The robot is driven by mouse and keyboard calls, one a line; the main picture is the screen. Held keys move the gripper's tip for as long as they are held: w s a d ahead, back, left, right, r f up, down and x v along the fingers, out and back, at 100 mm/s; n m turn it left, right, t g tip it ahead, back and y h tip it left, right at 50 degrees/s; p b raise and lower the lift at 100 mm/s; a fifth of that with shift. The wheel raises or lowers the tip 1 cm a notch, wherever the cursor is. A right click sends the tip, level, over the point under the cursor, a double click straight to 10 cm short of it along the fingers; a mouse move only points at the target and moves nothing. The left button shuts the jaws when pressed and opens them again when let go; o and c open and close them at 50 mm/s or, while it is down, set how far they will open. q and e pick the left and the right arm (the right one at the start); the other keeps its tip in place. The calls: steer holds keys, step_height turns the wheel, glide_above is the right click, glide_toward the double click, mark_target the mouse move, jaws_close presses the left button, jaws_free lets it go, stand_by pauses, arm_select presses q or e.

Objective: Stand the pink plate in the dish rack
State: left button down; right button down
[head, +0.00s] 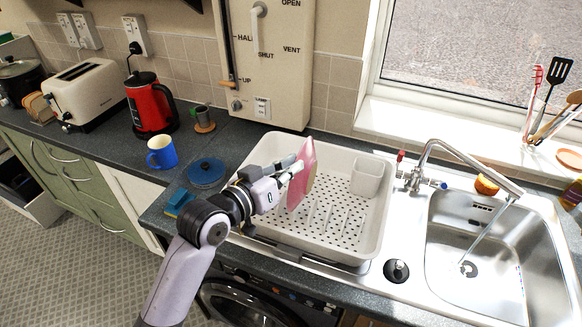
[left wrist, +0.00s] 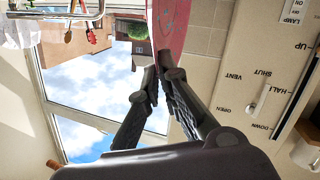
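The pink plate (head: 302,172) stands on edge, close to upright, over the left part of the white dish rack (head: 345,228). I cannot tell whether its lower edge rests between the rack's prongs. My left gripper (head: 292,168) reaches in from the left and is shut on the near side of the plate. In the left wrist view the pink plate (left wrist: 170,28) runs between the two dark fingers (left wrist: 163,76), which pinch it from both sides. My right gripper is in neither view.
A white cutlery cup (head: 367,177) sits at the rack's back right. The tap (head: 440,150) and sink (head: 490,250) are to the right. The rack's middle is clear.

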mark_target(290, 188)
arm_select(q)
step_height(290, 188, down, 2)
steer(key=shift+f+b, duration=0.25)
steer(key=shift+b, duration=0.8)
steer(key=shift+f+b, duration=0.5)
steer(key=shift+f, duration=0.9)
steer(key=c, duration=1.7)
jaws_free()
steer(key=shift+f, duration=0.15)
steer(key=shift+s+a, duration=0.1)
steer(key=v, duration=1.2)
